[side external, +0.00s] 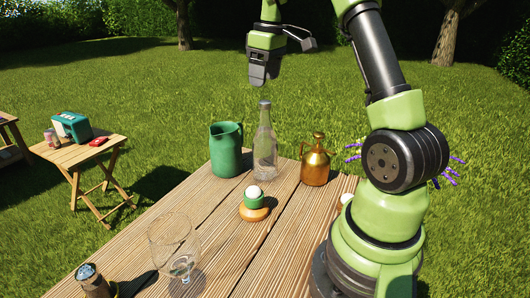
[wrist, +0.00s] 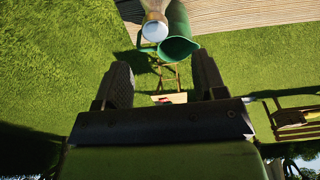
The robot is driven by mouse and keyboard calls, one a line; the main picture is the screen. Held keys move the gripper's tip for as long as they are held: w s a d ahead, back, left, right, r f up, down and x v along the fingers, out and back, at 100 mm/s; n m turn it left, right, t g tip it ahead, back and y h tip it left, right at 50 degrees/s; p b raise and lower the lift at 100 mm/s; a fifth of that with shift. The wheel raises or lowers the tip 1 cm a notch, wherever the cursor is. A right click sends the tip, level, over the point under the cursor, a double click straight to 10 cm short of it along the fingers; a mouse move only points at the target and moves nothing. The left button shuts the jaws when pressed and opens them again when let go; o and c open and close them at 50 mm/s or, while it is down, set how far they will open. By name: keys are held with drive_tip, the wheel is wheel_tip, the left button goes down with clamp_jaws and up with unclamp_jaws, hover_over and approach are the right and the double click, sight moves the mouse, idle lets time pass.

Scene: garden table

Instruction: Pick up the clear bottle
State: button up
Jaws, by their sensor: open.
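The clear bottle (side external: 265,145) stands upright near the far end of the wooden table, between the green pitcher and the copper can. My gripper (side external: 263,82) is above the bottle's top in the side view, pointing down, with nothing held. In the wrist view my gripper (wrist: 163,85) shows two dark fingers spread apart. The bottle's pale cap (wrist: 155,31) shows there just beyond the fingertips, slightly left of the middle between them. The bottle's body below the cap is mostly cut off by the top of that view.
The green pitcher (side external: 226,150) stands close left of the bottle, and in the wrist view the pitcher (wrist: 178,47) borders the cap. The copper can (side external: 315,163) is on the right.

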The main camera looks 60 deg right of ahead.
sight(265, 101)
drive_tip(key=f, duration=0.4)
drive_tip(key=shift+w+f, duration=0.2)
drive_tip(key=shift+w, duration=0.05)
drive_tip(key=f, duration=0.4)
drive_tip(key=shift+s+d+f, duration=0.15)
drive_tip(key=shift+d, duration=0.1)
drive_tip(key=shift+f, duration=0.5)
clamp_jaws()
